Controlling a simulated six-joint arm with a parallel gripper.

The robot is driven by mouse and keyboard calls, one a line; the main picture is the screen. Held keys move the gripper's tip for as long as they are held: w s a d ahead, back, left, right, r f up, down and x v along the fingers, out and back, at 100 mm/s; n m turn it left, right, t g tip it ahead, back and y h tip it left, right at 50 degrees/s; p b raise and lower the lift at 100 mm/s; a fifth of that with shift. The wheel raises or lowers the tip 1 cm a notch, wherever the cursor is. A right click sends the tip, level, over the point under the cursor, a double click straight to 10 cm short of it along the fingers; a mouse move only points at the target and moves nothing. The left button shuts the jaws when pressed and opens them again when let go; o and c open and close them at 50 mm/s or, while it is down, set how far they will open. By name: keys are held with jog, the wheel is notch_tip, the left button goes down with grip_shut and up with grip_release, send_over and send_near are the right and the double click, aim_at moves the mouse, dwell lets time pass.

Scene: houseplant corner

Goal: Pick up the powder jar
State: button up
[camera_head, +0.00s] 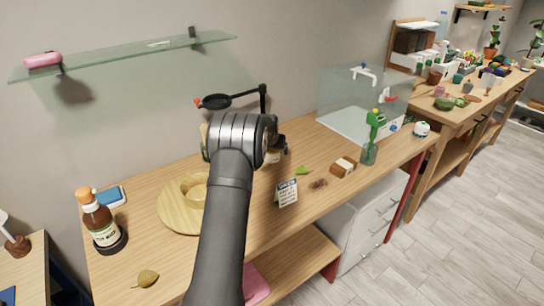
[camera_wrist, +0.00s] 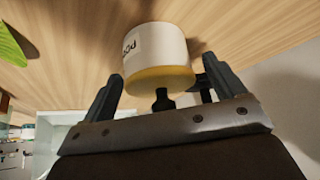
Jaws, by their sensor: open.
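The powder jar (camera_wrist: 160,52) is a short round jar, whitish with a yellowish end and a white label with partly readable black letters. In the wrist view it is just ahead of my gripper (camera_wrist: 163,76), roughly between the two dark fingertips. The fingers are spread apart, and I see no clear contact with the jar. In the head view my arm reaches over the wooden bench, and the wrist hides most of the jar; a pale bit (camera_head: 273,157) shows beside it. The fingers are hidden there.
A black lamp-like arm (camera_head: 235,99) stands behind my wrist. A round wooden plate (camera_head: 172,212) is to the left. A glass shelf (camera_head: 125,58) hangs above.

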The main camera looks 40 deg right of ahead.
jog(key=shift+r, duration=0.1)
jog(key=c, duration=1.3)
jog(key=shift+c, duration=0.2)
